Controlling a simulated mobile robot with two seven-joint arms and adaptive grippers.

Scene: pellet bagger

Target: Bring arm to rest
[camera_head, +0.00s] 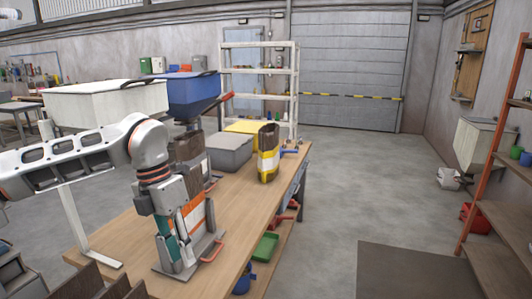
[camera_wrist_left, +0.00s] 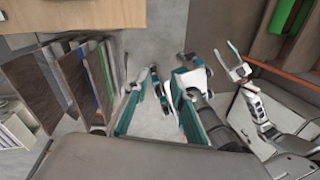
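My left arm (camera_head: 80,160) reaches in from the left above the wooden bench. Its gripper (camera_head: 179,246) points down in the head view, in front of a bag with white and orange bands (camera_head: 209,217) that stands on a grey metal plate. In the left wrist view the teal fingers of this gripper (camera_wrist_left: 157,112) stand apart.
The wooden bench (camera_head: 245,205) carries a yellow and black bag (camera_head: 268,158), a grey bin (camera_head: 227,153) and a red handle (camera_head: 215,250) by the plate. A white bin (camera_head: 105,103) and a blue bin (camera_head: 193,90) stand behind my arm. Open floor lies right of the bench.

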